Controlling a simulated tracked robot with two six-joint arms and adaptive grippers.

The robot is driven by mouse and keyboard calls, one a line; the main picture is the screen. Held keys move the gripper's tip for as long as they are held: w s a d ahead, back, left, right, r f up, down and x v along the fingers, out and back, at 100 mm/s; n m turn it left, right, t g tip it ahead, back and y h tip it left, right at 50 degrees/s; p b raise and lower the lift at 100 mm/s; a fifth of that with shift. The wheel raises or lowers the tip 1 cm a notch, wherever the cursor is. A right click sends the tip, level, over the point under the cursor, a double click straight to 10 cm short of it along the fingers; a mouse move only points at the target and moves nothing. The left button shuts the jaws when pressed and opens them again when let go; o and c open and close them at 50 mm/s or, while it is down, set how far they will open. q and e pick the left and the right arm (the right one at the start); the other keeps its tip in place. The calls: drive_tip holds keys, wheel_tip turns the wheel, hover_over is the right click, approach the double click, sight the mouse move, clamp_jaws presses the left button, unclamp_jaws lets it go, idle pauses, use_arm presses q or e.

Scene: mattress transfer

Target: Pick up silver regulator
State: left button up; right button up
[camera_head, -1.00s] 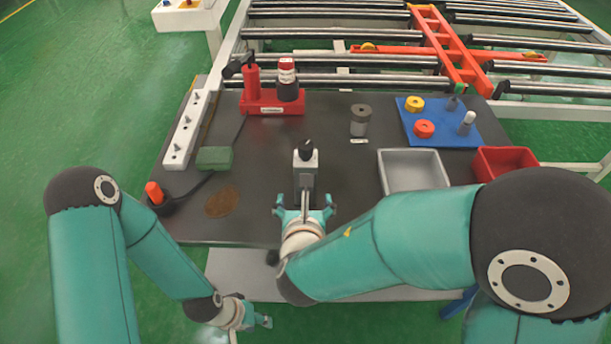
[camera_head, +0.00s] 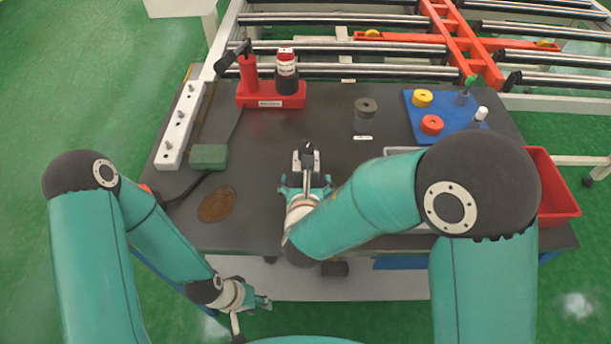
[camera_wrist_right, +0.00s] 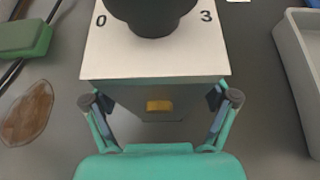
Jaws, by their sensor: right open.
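The silver regulator (camera_head: 306,162), a silver block with a black knob on top, stands on the dark table in front of my right gripper (camera_head: 306,184). In the right wrist view the regulator (camera_wrist_right: 110,62) shows its pale top marked 0 and 3, and a small yellow patch on its near face. My right gripper (camera_wrist_right: 161,104) is open there, with one finger to each side of the regulator's near face. I cannot tell whether the fingers touch it. My left gripper (camera_head: 255,312) is open and empty at the table's front edge, low in the head view.
A red holder (camera_head: 271,101) with bottles stands behind. A grey cylinder (camera_head: 365,116) and a blue mat (camera_head: 421,114) with small parts lie right. My right arm partly hides a grey tray (camera_head: 400,151) and a red bin (camera_head: 556,190). A green box (camera_head: 208,156) sits left.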

sight(298, 174)
drive_tip(key=shift+s+r, duration=0.1)
clamp_jaws()
drive_tip(key=shift+r, duration=0.15)
idle(0.3)
wheel_tip(298, 174, up, 20)
drive_tip(key=p, duration=0.3)
drive_tip(key=shift+f, duration=0.25)
idle(0.5)
drive_tip(key=shift+f+b, duration=0.35)
drive_tip(key=shift+b, duration=0.2)
wheel_tip(298, 174, down, 13)
drive_tip(key=b, duration=1.2)
drive_tip(key=shift+b, duration=0.3)
idle(2.4)
